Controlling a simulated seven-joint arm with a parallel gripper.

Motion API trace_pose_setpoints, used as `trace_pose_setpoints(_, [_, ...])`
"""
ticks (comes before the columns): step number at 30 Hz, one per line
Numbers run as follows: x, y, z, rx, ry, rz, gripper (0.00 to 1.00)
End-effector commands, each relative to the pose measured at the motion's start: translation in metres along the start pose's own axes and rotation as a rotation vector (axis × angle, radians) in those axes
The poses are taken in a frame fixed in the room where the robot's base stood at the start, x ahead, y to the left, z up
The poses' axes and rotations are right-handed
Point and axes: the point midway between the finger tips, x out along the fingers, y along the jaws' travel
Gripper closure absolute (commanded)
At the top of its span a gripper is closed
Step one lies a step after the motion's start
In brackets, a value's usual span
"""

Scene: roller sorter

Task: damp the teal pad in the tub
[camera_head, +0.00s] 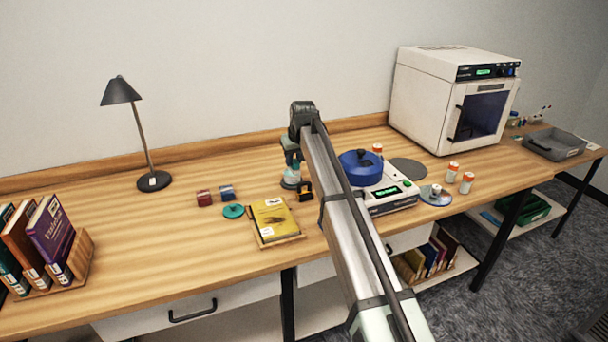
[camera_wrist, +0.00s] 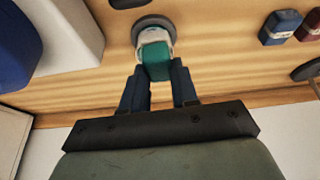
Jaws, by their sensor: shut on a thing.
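My gripper (camera_wrist: 160,78) is shut on the teal pad (camera_wrist: 154,60), which shows between its two dark fingers in the wrist view. Just beyond the pad is a small round whitish-grey tub (camera_wrist: 144,23) with a grey rim or base. The pad overlaps it in that view; I cannot tell whether the pad touches it or reaches inside. In the head view, the tub (camera_head: 290,185) stands near the middle of the desk, under my gripper (camera_head: 292,169), and the pad is hard to make out.
A teal disc (camera_head: 233,211), red block (camera_head: 204,198), blue block (camera_head: 227,192) and yellow book (camera_head: 273,219) lie left of the tub. A small black object (camera_head: 305,191) is close right. A lamp (camera_head: 153,181) stands left.

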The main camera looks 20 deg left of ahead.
Motion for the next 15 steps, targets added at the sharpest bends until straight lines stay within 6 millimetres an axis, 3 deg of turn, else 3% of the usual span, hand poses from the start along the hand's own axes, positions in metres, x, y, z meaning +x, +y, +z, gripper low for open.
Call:
trace_pose_setpoints(1, [0.004, 0.004, -0.02, 0.002, 0.0, 0.002, 1.0])
trace_pose_setpoints(6, [0.009, 0.01, -0.049, 0.012, 0.001, 0.006, 1.0])
trace_pose_setpoints(15, [0.012, 0.013, -0.058, 0.039, 0.002, 0.011, 1.0])
